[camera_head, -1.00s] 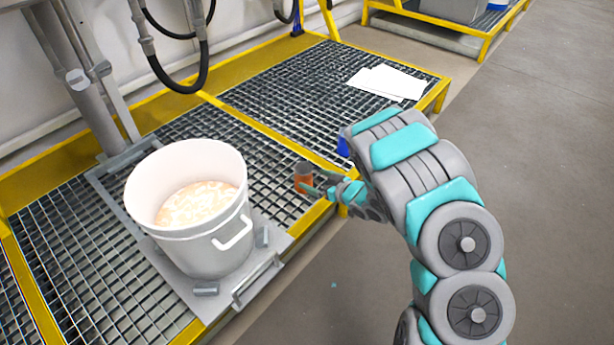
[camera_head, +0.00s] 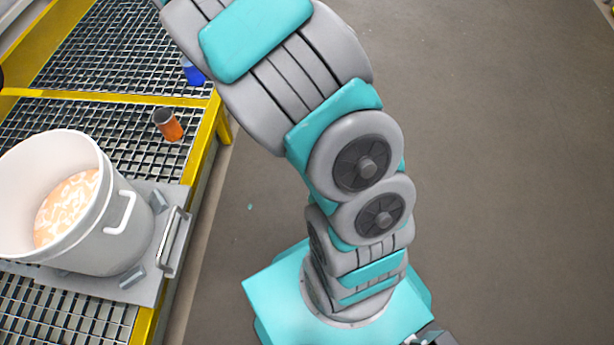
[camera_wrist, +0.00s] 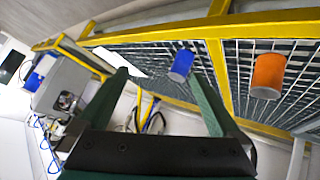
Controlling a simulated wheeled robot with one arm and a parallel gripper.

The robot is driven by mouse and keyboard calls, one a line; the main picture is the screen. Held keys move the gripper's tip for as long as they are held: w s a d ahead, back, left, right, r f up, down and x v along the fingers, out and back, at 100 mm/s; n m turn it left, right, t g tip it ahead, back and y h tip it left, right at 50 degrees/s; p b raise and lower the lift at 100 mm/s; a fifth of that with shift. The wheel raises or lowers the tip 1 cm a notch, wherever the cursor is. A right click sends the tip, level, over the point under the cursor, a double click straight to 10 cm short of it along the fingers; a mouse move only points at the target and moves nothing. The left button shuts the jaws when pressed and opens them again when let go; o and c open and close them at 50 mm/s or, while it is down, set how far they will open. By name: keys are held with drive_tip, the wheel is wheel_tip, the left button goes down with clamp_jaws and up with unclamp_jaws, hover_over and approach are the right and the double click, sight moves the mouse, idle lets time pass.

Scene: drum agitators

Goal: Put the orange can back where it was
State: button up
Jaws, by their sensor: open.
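The orange can (camera_head: 168,125), with a dark top, stands upright on the metal grating (camera_head: 128,128) near its yellow front edge, to the right of the white bucket. It also shows in the wrist view (camera_wrist: 268,75), to the right of my gripper and apart from it. My gripper (camera_wrist: 158,75) is open, with its two green fingers spread and nothing held between them. In the head view my gripper is out of sight; only my arm shows.
A blue can (camera_head: 193,72) stands on the grating beyond a yellow crossbar; it shows in the wrist view (camera_wrist: 181,66) beyond my right fingertip. The white bucket (camera_head: 115,240) with pale orange contents sits on a grey plate (camera_head: 163,225).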

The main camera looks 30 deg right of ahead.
drive_tip(key=s+d+r+m+g+h, duration=0.2)
drive_tip(key=s+r, duration=0.2)
drive_tip(key=s, duration=0.5)
drive_tip(key=s+d+r+m+g+h, duration=0.1)
drive_tip(key=s+d+r+m+g, duration=0.2)
drive_tip(key=s, duration=0.5)
drive_tip(key=s+a+r+g+y, duration=0.1)
drive_tip(key=s+a+r+g, duration=0.1)
drive_tip(key=s, duration=0.7)
drive_tip(key=s+a+r+g+y, duration=0.1)
drive_tip(key=s+a, duration=0.4)
drive_tip(key=s, duration=0.5)
drive_tip(key=s+a+r+g+y, duration=0.1)
drive_tip(key=s+a+r+g, duration=0.2)
drive_tip(key=s, duration=0.7)
drive_tip(key=shift+a+g+y, duration=0.3)
drive_tip(key=shift+a, duration=0.1)
drive_tip(key=shift+w, duration=0.1)
